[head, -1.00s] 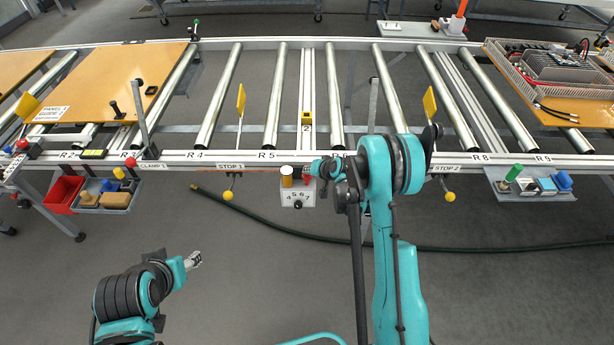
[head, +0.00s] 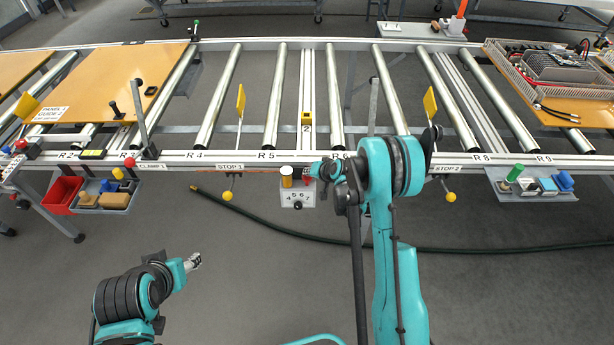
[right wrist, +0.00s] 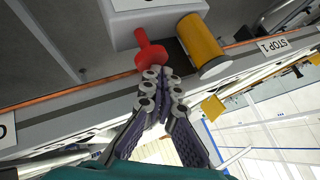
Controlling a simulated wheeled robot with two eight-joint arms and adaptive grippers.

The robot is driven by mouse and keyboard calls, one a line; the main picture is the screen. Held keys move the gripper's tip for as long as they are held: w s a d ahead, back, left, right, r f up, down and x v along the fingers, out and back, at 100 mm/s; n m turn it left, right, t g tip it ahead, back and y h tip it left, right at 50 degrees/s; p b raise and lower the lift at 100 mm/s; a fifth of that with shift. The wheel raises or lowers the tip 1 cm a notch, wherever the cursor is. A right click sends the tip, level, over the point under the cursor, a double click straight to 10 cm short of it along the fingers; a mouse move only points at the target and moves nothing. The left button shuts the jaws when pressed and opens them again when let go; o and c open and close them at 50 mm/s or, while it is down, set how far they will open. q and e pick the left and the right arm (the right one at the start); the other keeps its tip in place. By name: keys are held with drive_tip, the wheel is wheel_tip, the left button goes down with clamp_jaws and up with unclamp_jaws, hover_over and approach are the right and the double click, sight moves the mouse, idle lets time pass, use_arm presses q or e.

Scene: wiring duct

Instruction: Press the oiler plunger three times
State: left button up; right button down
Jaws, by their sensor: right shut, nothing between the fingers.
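The oiler is a light grey box (head: 298,200) on the front rail, with an amber cylinder (head: 287,181) and a red plunger (head: 309,182) on top. In the right wrist view the red plunger (right wrist: 151,54) lies just beyond my fingertips, beside the amber cylinder (right wrist: 203,46). My right gripper (head: 302,171) is shut and empty, at the plunger. In the right wrist view its closed fingertips (right wrist: 155,76) overlap the plunger's near end; whether they touch it I cannot tell. My left gripper (head: 194,262) is low at the left, away from the conveyor; its fingers are too small to judge.
The roller conveyor's front rail (head: 400,160) runs behind the oiler. Stop knobs hang below it, one yellow knob (head: 228,196) left of the oiler. A red bin (head: 63,194) and grey tray sit at left. A green hose (head: 480,249) lies on the floor.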

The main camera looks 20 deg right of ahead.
drive_tip(key=shift+f+b, duration=0.45)
drive_tip(key=shift+f, duration=0.1)
idle(0.4)
drive_tip(key=shift+r, duration=0.1)
drive_tip(key=shift+r+p, duration=0.8)
drive_tip(key=shift+r, duration=0.5)
drive_tip(key=shift+r+p, duration=1.4)
drive_tip(key=shift+r, duration=1.15)
drive_tip(key=shift+d, duration=0.1)
